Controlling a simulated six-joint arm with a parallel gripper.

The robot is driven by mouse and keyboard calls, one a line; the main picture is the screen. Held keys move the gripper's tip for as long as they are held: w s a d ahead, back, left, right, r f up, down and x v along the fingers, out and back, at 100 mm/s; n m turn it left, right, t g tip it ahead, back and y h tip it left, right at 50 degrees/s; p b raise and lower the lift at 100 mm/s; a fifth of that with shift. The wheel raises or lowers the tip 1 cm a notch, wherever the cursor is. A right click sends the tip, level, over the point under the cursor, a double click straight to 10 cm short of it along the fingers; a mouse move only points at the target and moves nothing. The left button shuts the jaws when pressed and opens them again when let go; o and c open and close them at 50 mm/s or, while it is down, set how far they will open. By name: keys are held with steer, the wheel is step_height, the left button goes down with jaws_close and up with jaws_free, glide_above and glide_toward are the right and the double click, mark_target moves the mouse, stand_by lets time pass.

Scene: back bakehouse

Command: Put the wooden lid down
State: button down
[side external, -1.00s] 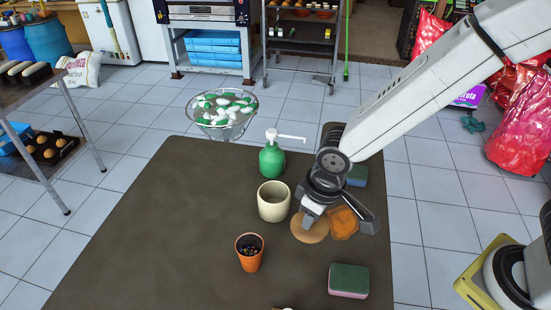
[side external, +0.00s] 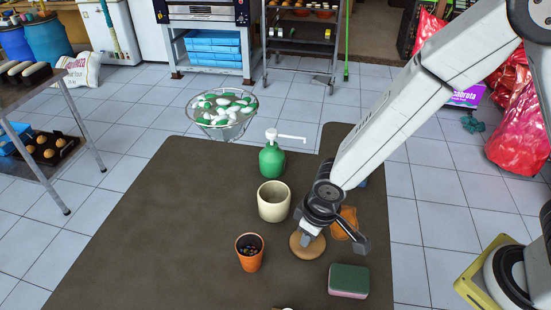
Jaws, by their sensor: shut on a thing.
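The wooden lid (side external: 299,250) is a round, light brown disc toward the front of the dark table, right of the orange pot. My gripper (side external: 306,240) comes down on it from the upper right and is shut on it near its middle. The grip point is partly hidden by the fingers. The lid looks level and low over the table; I cannot tell whether its underside touches. The cream cup (side external: 273,206) stands upright behind and left of the lid.
An orange pot (side external: 249,262) with dark contents stands left of the lid. A green and pink sponge (side external: 348,281) lies at front right. An amber slab (side external: 347,217) lies partly behind my gripper. A green pump bottle (side external: 272,161) stands farther back. The dark table (side external: 150,240) is clear at left.

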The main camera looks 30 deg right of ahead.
mark_target(316, 245)
steer(key=shift+f, duration=0.2)
steer(key=c, duration=0.5)
jaws_free()
steer(key=shift+r, duration=0.15)
steer(key=shift+s+d+r, duration=0.1)
steer(key=shift+s+r, duration=0.2)
steer(key=shift+r, duration=1.65)
steer(key=shift+s+d+r, duration=0.15)
steer(key=shift+s+r, duration=0.1)
steer(key=shift+r, duration=1.75)
steer(key=shift+s+d+r, duration=0.1)
steer(key=shift+s+r, duration=0.2)
steer(key=shift+r, duration=1.65)
steer(key=shift+d, duration=0.1)
steer(key=d+m, duration=0.1)
steer(key=d, duration=0.5)
steer(key=s+d+f+m, duration=0.1)
steer(key=d+m, duration=0.1)
steer(key=d, duration=0.4)
steer(key=s+d+f+m+t, duration=0.1)
steer(key=d, duration=0.5)
steer(key=shift+s+d+f+m+h, duration=0.1)
steer(key=shift+f+m+h, duration=0.2)
steer(key=shift+h, duration=0.1)
